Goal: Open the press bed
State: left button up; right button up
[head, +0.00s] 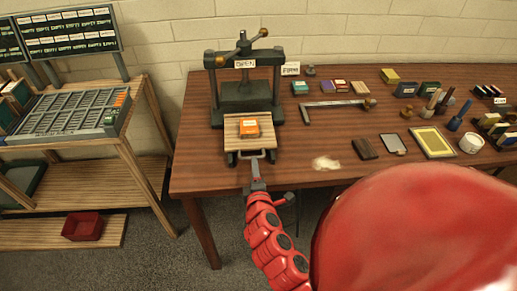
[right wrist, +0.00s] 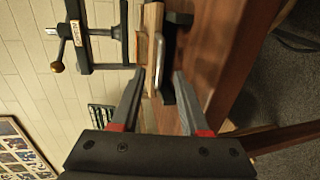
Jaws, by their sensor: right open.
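The dark press (head: 246,93) stands at the table's left end, with an "OPEN" sign on its crossbar. Its wooden press bed (head: 232,132) lies in front of the posts on dark rails, and an orange block (head: 249,128) rests on it. A metal handle (head: 262,154) is at the bed's front edge. My right gripper (head: 257,172) is open just in front of the handle. In the right wrist view, the handle (right wrist: 159,64) shows between and just beyond the open fingertips (right wrist: 158,76); I cannot tell whether they touch it. My left gripper is out of view.
The wooden table (head: 210,178) holds a clamp-like bar (head: 335,104), a yellow-framed tray (head: 432,142), a white cup (head: 471,143) and several small blocks to the right. A type rack (head: 75,115) stands at left. A red bin (head: 83,227) sits on its low shelf.

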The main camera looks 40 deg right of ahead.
jog(key=p+v, duration=0.7)
jog(key=v, duration=0.5)
jog(key=shift+s+a, duration=0.15)
jog(key=shift+s, duration=0.1)
